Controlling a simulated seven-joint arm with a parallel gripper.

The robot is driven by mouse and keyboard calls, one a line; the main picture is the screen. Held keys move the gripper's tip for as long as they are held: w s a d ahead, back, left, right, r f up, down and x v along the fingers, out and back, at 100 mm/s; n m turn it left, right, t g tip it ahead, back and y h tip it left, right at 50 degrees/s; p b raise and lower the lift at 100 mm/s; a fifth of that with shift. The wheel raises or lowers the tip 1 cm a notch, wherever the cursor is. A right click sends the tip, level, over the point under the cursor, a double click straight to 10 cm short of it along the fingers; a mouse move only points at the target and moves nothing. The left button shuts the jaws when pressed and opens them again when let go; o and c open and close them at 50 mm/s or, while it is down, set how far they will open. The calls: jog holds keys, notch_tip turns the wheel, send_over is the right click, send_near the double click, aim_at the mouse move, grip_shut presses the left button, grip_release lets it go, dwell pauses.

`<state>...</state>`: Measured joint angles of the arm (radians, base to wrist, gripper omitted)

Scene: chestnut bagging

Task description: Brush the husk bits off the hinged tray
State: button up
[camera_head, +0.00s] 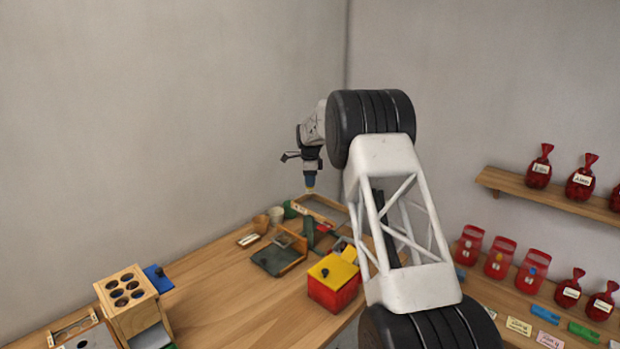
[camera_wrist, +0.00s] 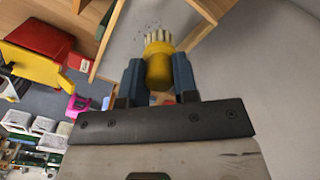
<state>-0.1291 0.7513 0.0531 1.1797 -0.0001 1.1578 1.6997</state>
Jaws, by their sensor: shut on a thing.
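My gripper (camera_wrist: 160,85) is shut on a brush (camera_wrist: 159,66) with a yellow handle and pale bristles, which point away from the wrist. In the head view my gripper (camera_head: 310,182) hangs at the back of the table, with the brush tip (camera_head: 310,190) below it. The hinged tray, a wooden-rimmed grey tray (camera_head: 329,203), lies under and just right of the brush. Its wooden rim (camera_wrist: 106,42) also shows in the wrist view. Small dark husk bits (camera_wrist: 150,14) lie on the grey surface near the bristles. I cannot tell whether the bristles touch the tray.
A red box with a yellow lid (camera_head: 333,288) stands in front of the tray. Left of the tray are cups (camera_head: 276,214) and a dark green panel with a wooden side (camera_head: 277,262). A wooden block with holes (camera_head: 127,290) stands at left.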

aim_at(313, 193)
jog(key=shift+f, duration=2.8)
jog(key=shift+s+d, duration=0.5)
jog(key=shift+d, duration=0.05)
jog(key=shift+s+d+f, duration=0.25)
jog(key=shift+s+d, duration=0.5)
jog(key=shift+s, duration=0.05)
jog(key=shift+s+d, duration=1.55)
jog(key=shift+d, duration=0.05)
jog(key=shift+w+a, duration=2.8)
jog(key=shift+w+a+r, duration=0.1)
jog(key=shift+r, duration=3.9)
